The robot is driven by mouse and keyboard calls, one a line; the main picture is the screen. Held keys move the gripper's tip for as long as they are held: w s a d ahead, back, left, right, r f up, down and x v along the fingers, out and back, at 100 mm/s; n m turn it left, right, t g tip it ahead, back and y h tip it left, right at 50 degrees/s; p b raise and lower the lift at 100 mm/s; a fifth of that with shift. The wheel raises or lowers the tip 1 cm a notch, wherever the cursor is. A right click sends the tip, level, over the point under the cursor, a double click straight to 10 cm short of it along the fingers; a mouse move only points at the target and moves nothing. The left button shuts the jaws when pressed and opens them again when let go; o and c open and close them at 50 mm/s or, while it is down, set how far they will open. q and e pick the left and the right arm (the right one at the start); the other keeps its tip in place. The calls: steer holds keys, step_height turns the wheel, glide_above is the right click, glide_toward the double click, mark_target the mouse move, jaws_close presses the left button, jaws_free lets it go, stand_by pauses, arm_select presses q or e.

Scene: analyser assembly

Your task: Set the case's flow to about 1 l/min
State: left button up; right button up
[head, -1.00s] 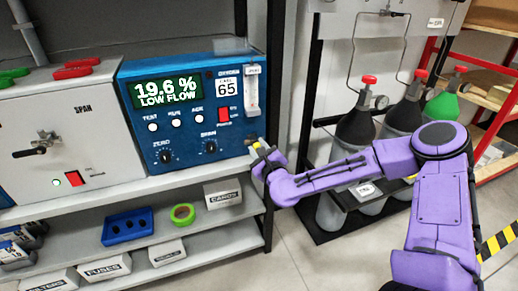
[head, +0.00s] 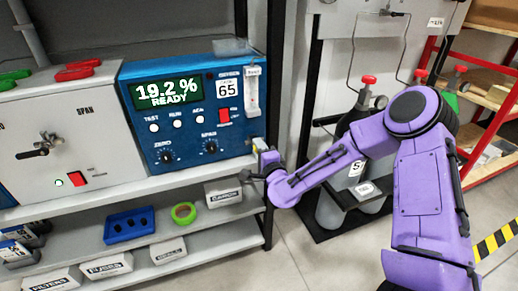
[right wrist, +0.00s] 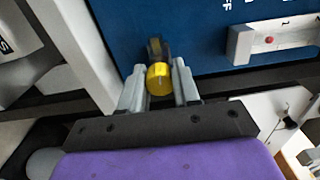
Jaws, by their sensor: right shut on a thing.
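The blue analyser case (head: 185,105) stands on the shelf, and its green display (head: 169,93) reads 19.2 % READY. The clear flow tube (head: 252,92) is upright on the case's right side. In the right wrist view the flow tube (right wrist: 285,38) lies sideways with a red ball (right wrist: 269,40) inside, near a mark that looks like 1; the exact reading is too small to tell. My right gripper (head: 262,152) is at the case's lower right corner. In the right wrist view its fingers (right wrist: 159,84) stand either side of the yellow flow knob (right wrist: 159,77). My left gripper is out of view.
A grey cabinet (head: 75,125) stands left of the case. The shelf below holds a blue tray (head: 128,226), green tape (head: 184,213) and labelled boxes (head: 223,193). Gas cylinders (head: 330,212) stand behind my right arm. A black shelf post (head: 269,180) is close to the gripper.

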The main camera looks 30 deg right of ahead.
steer(key=n, duration=0.5)
steer(key=shift+n, duration=0.3)
steer(key=n, duration=0.5)
steer(key=shift+f+n, duration=0.1)
steer(key=shift+n, duration=0.2)
steer(key=o, duration=1.1)
steer(key=shift+c, duration=0.2)
steer(key=b+v, duration=0.1)
steer(key=v, duration=0.9)
steer(key=shift+s, duration=0.25)
steer(key=shift+a, duration=0.1)
